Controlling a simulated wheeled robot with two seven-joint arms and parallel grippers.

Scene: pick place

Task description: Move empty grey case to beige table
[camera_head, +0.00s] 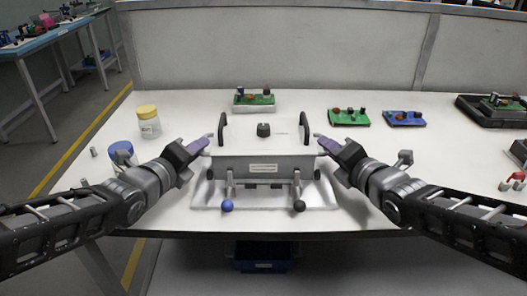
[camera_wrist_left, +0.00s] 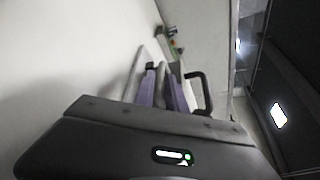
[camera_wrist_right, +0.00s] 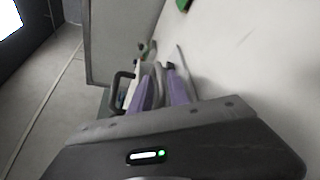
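The grey case (camera_head: 285,165) stands near the front middle of the pale table in the head view. It has a light lid with a dark knob, a black handle at the left (camera_head: 222,129) and another at the right (camera_head: 304,129). My left gripper (camera_head: 207,142) is at the case's left side, close by the left handle. My right gripper (camera_head: 321,143) is at its right side, close by the right handle. The purple fingers in the left wrist view (camera_wrist_left: 165,88) and the right wrist view (camera_wrist_right: 160,88) stand apart. The inside of the case is hidden.
Two levers with a blue knob (camera_head: 227,206) and a black knob (camera_head: 299,206) stand before the case. A yellow-lidded jar (camera_head: 148,122) and a blue-lidded jar (camera_head: 122,152) are at left. Green boards (camera_head: 254,100) (camera_head: 348,117), a blue board (camera_head: 404,119) and a black tray (camera_head: 470,112) lie behind.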

